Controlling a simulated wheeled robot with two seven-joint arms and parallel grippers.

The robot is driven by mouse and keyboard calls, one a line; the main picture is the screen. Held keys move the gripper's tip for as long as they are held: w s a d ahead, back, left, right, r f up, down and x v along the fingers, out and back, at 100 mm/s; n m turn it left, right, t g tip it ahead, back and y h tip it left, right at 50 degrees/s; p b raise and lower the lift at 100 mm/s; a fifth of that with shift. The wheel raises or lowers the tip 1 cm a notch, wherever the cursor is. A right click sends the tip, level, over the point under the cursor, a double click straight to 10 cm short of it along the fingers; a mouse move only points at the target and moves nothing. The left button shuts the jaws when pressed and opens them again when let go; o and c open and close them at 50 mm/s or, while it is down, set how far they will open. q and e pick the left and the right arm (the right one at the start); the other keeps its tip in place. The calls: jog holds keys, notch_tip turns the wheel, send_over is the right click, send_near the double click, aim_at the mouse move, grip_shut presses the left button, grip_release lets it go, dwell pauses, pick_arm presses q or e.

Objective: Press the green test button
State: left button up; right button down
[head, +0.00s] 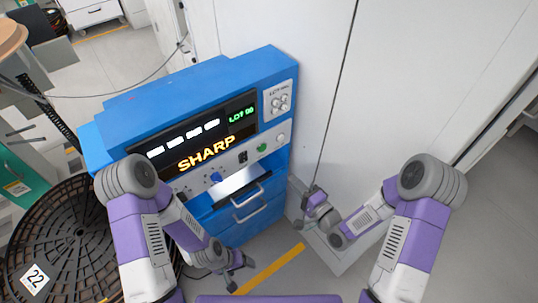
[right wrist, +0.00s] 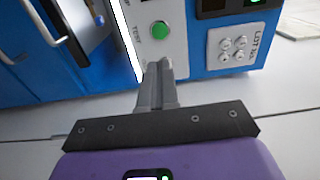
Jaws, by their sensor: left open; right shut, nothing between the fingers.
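The green test button (head: 262,147) is a round button on the pale control strip of the blue station (head: 200,85), right of a black switch. In the right wrist view the same button (right wrist: 160,30) sits beside the "TEST" label. My right gripper (head: 312,190) is below and right of the button in the head view. In the right wrist view its shut, empty fingertips (right wrist: 160,66) point toward the panel, just short of the button in the picture; contact cannot be seen. My left gripper (head: 244,262) is open and low in front of the station.
The station has a lit "SHARP" display (head: 207,153), a blue knob (head: 215,177), a keypad (head: 279,100) and drawers with handles (head: 251,208). A tall white cabinet (head: 400,85) stands close on the right. A black slotted reel (head: 60,245) is at the left.

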aim_at(264, 149)
jog(key=b+x, duration=0.2)
jog(key=x, duration=1.2)
jog(key=shift+f, duration=0.1)
